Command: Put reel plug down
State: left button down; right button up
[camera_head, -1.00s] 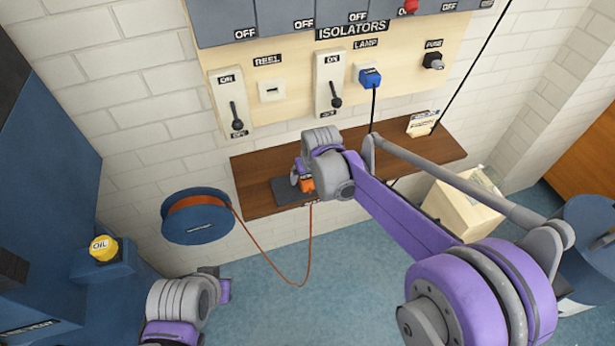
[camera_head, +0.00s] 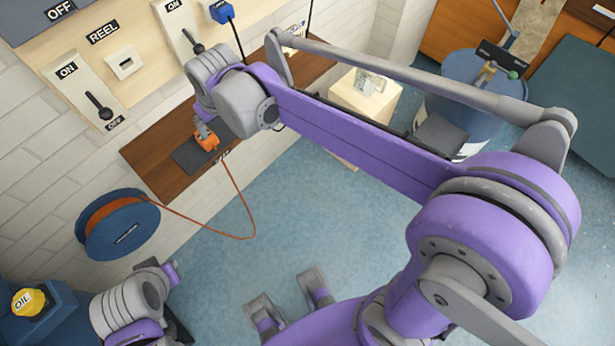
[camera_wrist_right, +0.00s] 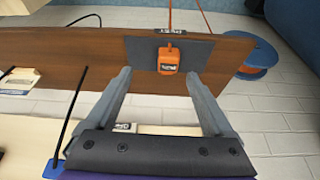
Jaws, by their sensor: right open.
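The orange reel plug (camera_head: 207,140) lies on a dark pad (camera_head: 190,158) on the wooden shelf (camera_head: 150,150). Its orange cord hangs off the shelf and runs to the blue reel (camera_head: 122,228). The right wrist view shows the plug (camera_wrist_right: 168,60) on the pad (camera_wrist_right: 198,52). My right gripper (camera_wrist_right: 156,77) is open and empty, its fingertips short of the plug, on either side of it in the picture. In the head view the right gripper (camera_head: 203,124) is largely hidden by its own wrist. My left arm shows at lower left; its jaws do not show.
The wall board above the shelf carries switches (camera_head: 95,100), a reel socket (camera_head: 124,63) and a blue lamp plug (camera_head: 221,12). A cream box (camera_head: 362,105) and a blue drum (camera_head: 470,85) stand to the right. The blue floor in the middle is clear.

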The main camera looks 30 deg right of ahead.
jog(key=s+d+f+m, duration=0.1)
jog(key=s+d+f, duration=0.1)
jog(key=s+d, duration=0.2)
jog(key=s+d+f+m, duration=0.1)
jog(key=s+d+f, duration=0.2)
jog(key=s, duration=0.8)
jog(key=s+d+f+m+h, duration=0.1)
jog(key=s+d+f, duration=0.1)
jog(key=s+d, duration=0.3)
jog(key=s, duration=0.3)
jog(key=shift+d+f+t, duration=0.25)
jog(key=shift+d+t, duration=0.15)
jog(key=r+p, duration=0.2)
jog(key=w+r+p, duration=0.1)
jog(key=r, duration=0.1)
jog(key=shift+p, duration=0.35)
jog(key=shift+r, duration=0.1)
